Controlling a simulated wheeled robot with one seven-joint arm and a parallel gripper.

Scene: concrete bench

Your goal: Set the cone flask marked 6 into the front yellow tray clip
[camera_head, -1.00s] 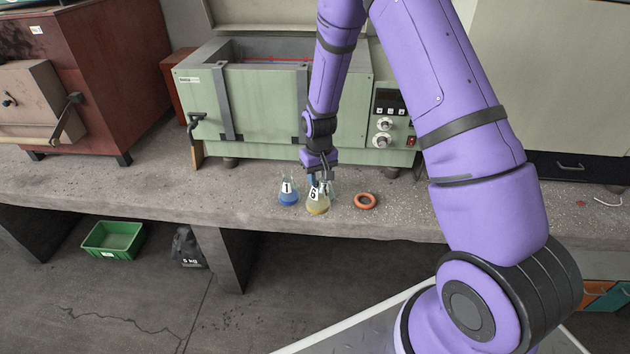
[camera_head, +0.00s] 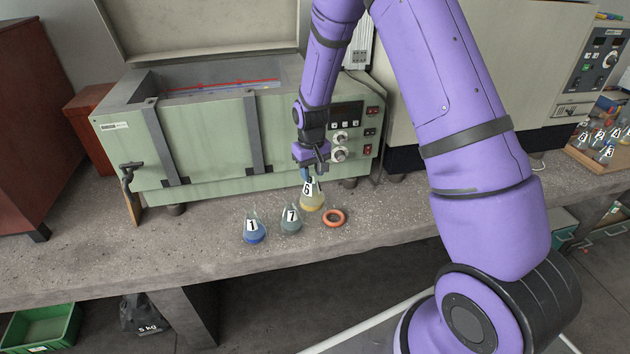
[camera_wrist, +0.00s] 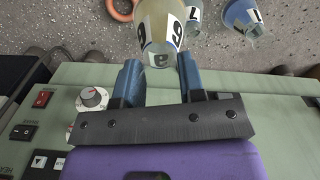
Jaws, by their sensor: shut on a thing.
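The cone flask marked 6 (camera_head: 313,201), with pale yellow liquid, is in my gripper (camera_head: 308,174). The gripper is shut on its neck and holds it roughly upright, seemingly above the bench. In the wrist view the flask (camera_wrist: 158,28) stands out beyond the two blue fingers (camera_wrist: 160,78), its 6 labels showing. I cannot make out a yellow tray clip. A rack of several numbered flasks (camera_head: 602,143) stands at the far right, its clips too small to tell.
Flask 1 (camera_head: 254,232) with blue liquid, flask 7 (camera_head: 291,222) and an orange ring (camera_head: 334,218) stand close below the held flask. The green water bath (camera_head: 210,135), lid raised, is behind. The bench (camera_head: 420,208) is clear to the right.

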